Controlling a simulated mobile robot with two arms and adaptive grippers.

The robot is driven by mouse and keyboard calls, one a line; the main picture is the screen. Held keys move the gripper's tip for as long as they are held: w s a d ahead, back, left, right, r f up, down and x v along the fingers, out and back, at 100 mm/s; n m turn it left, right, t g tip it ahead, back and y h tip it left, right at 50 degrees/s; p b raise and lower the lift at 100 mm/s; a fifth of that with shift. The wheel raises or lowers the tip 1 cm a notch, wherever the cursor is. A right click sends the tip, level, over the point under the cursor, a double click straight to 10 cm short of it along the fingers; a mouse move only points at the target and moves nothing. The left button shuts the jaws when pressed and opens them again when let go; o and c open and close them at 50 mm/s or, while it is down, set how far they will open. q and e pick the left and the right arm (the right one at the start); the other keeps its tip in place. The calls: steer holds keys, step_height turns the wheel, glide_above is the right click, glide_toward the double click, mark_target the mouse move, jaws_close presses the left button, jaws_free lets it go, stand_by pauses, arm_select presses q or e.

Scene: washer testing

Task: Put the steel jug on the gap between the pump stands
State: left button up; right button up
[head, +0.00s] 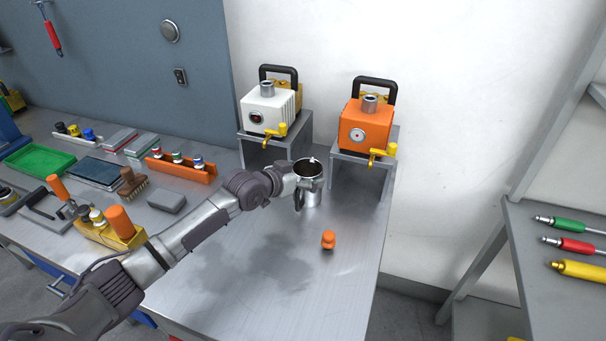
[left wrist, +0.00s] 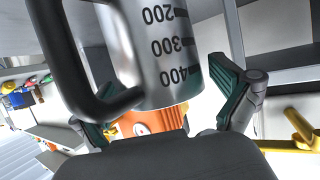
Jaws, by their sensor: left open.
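The steel jug (head: 313,190) stands upright on the metal table, in front of the gap between the pump stands. In the left wrist view the jug (left wrist: 165,60) fills the upper middle, with dark marks 200, 300 and 400 and a black handle on the left. My left gripper (head: 298,180) is at the jug, its green-padded fingers open on either side of it. Contact is unclear. The left pump stand (head: 291,137) carries a white pump, and the right pump stand (head: 377,165) carries an orange pump. My right gripper is out of view.
An orange knob-like piece (head: 328,240) stands on the table in front of the jug. Trays, a brush (head: 132,184) and an orange rack (head: 187,172) fill the table's left side. The front middle is clear. A grey shelf (head: 550,220) with colored tools is at right.

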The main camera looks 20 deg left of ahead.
arm_select(q)
steer(key=shift+r, duration=0.3)
steer(key=v, duration=1.2)
steer(key=shift+b, duration=0.35)
